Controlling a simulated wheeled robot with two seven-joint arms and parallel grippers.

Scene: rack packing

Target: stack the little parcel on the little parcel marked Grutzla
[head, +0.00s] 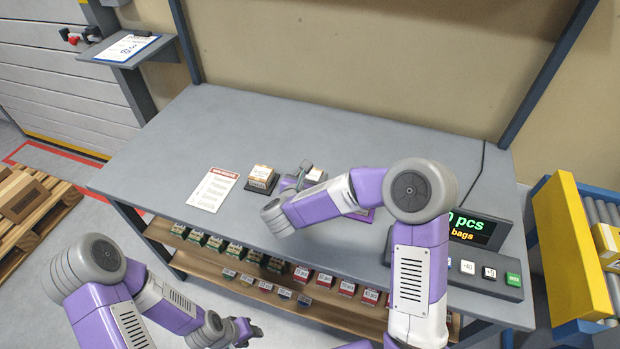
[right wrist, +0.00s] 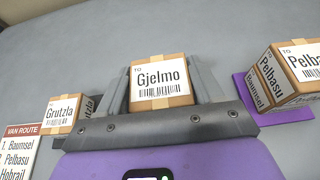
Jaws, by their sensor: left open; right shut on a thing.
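A little brown parcel marked Gjelmo (right wrist: 162,84) is between the fingers of my right gripper (right wrist: 165,85), which is shut on it. In the head view, my right gripper (head: 302,174) is over the table, just right of the little parcel marked Grutzla (head: 262,172). The Grutzla parcel also shows at the left of the right wrist view (right wrist: 64,112), apart from the held parcel. Whether the held parcel touches the table is hard to tell. My left gripper (head: 250,331) is open and empty, low in front of the table.
A route sheet (head: 212,189) lies left of Grutzla. A counter display (head: 470,228) stands at right. Small goods fill the lower shelf (head: 265,283).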

